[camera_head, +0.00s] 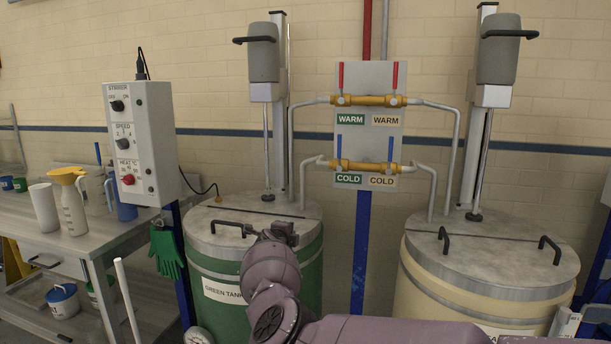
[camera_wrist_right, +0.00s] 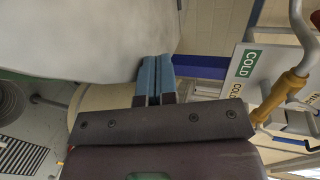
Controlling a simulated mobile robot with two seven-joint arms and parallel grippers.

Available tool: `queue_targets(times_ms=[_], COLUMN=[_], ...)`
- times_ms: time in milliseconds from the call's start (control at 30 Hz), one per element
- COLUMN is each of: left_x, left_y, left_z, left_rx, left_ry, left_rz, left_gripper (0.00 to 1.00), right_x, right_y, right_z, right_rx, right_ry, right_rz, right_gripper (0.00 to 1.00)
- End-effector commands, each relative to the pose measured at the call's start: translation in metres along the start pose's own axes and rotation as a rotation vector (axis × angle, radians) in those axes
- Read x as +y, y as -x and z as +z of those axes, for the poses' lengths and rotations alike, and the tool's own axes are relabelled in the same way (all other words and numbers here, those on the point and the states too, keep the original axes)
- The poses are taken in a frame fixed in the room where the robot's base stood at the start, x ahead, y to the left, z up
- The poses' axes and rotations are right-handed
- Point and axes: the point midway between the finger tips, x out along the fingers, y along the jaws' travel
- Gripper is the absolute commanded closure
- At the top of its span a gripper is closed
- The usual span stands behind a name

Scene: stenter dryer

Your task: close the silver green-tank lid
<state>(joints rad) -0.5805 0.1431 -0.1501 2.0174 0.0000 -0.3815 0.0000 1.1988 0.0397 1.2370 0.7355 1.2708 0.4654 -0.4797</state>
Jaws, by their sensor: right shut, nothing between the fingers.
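The green tank (camera_head: 203,273) stands left of centre in the head view, with a green body and a "GREEN TANK" label. Its silver lid (camera_head: 225,214) appears to lie flat on top, with a seam across it and a black handle (camera_head: 233,226) on its left part. My right arm hides the lid's front right part. My right gripper (camera_head: 284,232) is over that part, its fingertips hard to see there. In the right wrist view the gripper (camera_wrist_right: 153,62) is shut and empty, its blue fingertips at the edge of a large pale grey surface, likely the lid. My left gripper is not in view.
A stirrer control box (camera_head: 140,143) stands left of the tank, with a green glove (camera_head: 167,252) below it. A cream tank (camera_head: 480,270) stands on the right. Warm and cold valves (camera_head: 366,166) are on the wall between. A table (camera_head: 75,245) with jugs is at left.

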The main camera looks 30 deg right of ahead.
Motion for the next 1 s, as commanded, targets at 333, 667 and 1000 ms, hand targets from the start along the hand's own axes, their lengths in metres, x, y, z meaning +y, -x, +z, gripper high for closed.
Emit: queue_targets(times_ms=[333, 667, 1000], left_x=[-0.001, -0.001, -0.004], left_y=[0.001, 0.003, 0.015], left_z=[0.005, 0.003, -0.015], left_rx=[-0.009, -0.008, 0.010], left_ry=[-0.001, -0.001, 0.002], left_rz=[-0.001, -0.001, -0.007], left_gripper=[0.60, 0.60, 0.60], right_x=[0.002, -0.001, -0.057], right_y=[-0.001, 0.001, 0.017], right_z=[0.000, 0.000, 0.000], right_rx=[0.001, 0.001, 0.000], right_ry=[0.000, -0.001, -0.006], right_rz=[-0.015, -0.015, -0.018], right_gripper=[1.00, 1.00, 1.00])
